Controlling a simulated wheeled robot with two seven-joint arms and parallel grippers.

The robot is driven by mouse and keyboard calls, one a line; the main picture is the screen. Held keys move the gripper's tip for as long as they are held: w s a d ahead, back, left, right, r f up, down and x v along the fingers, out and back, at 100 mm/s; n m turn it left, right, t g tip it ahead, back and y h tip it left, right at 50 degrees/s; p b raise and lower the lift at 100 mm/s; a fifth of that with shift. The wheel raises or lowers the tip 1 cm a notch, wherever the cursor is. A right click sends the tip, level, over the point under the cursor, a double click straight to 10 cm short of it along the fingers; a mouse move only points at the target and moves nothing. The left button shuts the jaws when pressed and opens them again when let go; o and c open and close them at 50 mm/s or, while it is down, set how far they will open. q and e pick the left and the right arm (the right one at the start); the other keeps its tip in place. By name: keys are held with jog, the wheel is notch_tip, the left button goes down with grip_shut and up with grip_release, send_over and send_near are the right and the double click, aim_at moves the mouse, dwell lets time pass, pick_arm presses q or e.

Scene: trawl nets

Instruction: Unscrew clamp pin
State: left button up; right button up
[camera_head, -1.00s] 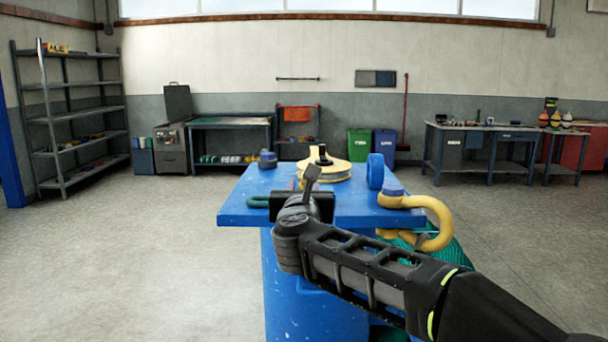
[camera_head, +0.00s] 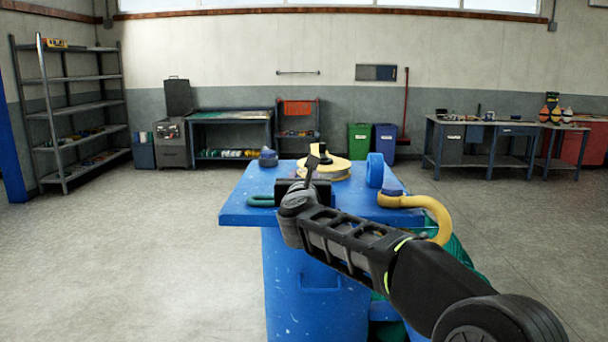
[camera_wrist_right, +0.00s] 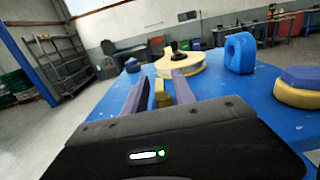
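A yellow disc-shaped clamp (camera_head: 330,169) with an upright black knob (camera_head: 322,152) stands on the blue table; both also show in the wrist view, the clamp (camera_wrist_right: 190,72) and its knob (camera_wrist_right: 173,46). I cannot tell which part is the clamp pin. My right gripper (camera_head: 311,166) reaches over the table in front of the clamp. In the wrist view its two fingers (camera_wrist_right: 160,88) are apart and point toward the clamp. A small yellow upright piece (camera_wrist_right: 161,95) shows between them, with no clear contact. My left gripper is out of view.
The blue table (camera_head: 240,207) carries a blue ring-like block (camera_head: 375,170), a yellow shackle (camera_head: 425,205), a small blue-grey piece (camera_head: 268,157) and a green loop (camera_head: 260,200) at the left edge. Green netting (camera_head: 455,255) hangs at the right. Floor left of the table is clear.

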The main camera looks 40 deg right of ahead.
jog(key=shift+c, duration=0.3)
grip_shut()
dwell(0.3)
